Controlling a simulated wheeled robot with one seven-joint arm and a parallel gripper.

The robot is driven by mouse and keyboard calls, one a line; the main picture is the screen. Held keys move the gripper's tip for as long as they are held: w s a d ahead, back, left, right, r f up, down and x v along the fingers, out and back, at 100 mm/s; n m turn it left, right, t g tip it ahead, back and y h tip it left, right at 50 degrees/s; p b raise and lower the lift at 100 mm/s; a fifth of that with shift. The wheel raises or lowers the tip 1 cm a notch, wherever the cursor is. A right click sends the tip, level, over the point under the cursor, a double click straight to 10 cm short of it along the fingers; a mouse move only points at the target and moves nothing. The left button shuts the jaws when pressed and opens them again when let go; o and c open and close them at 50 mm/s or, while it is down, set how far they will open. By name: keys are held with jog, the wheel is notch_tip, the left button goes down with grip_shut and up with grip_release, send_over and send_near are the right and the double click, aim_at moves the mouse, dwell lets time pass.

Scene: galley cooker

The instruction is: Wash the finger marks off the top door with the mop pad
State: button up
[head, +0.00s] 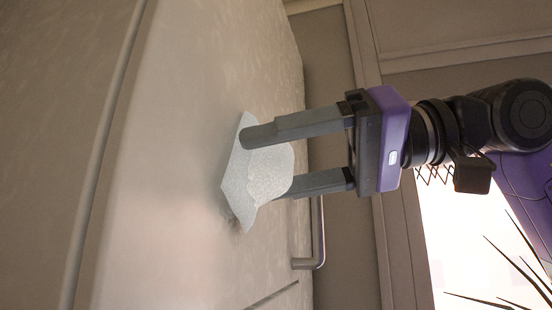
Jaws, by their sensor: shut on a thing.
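The mop pad (238,185) is a pale blue-grey sheet with a thicker lump on its gripper side. My gripper (262,162) comes in from the right, with its two grey fingers shut on the pad. The pad's flat side faces the pale door (170,170) and seems to lie against it or very close. A faint dark smudge (230,221) shows on the door at the pad's lower edge; whether it is a finger mark or shadow, I cannot tell. The door area behind the pad is hidden.
A metal bar handle (319,235) stands out from the pale front, just below my gripper's lower finger. A long seam (103,150) runs along the left. Grey panelled woodwork (455,35) is at upper right, with dark spiky leaves (500,300) against a bright area at lower right.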

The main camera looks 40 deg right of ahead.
jog(key=shift+s+a+b, duration=0.3)
jog(key=shift+s+a, duration=0.35)
jog(key=shift+a, duration=0.3)
jog(key=shift+w+d+p, duration=0.35)
jog(key=shift+w+d, duration=0.35)
jog(key=shift+d, duration=0.3)
jog(key=shift+s+a, duration=0.3)
jog(key=shift+a, duration=0.25)
jog(key=shift+s+a+f+v, duration=0.1)
jog(key=shift+s+f+v, duration=0.1)
jog(key=shift+v, duration=0.95)
jog(key=shift+s+a+f+v, duration=0.1)
jog(key=shift+f+v, duration=0.1)
jog(key=shift+v, duration=0.95)
jog(key=shift+s+a+f+v, duration=0.1)
jog(key=shift+f+v, duration=0.05)
jog(key=shift+v, duration=1)
jog(key=shift+w, duration=0.1)
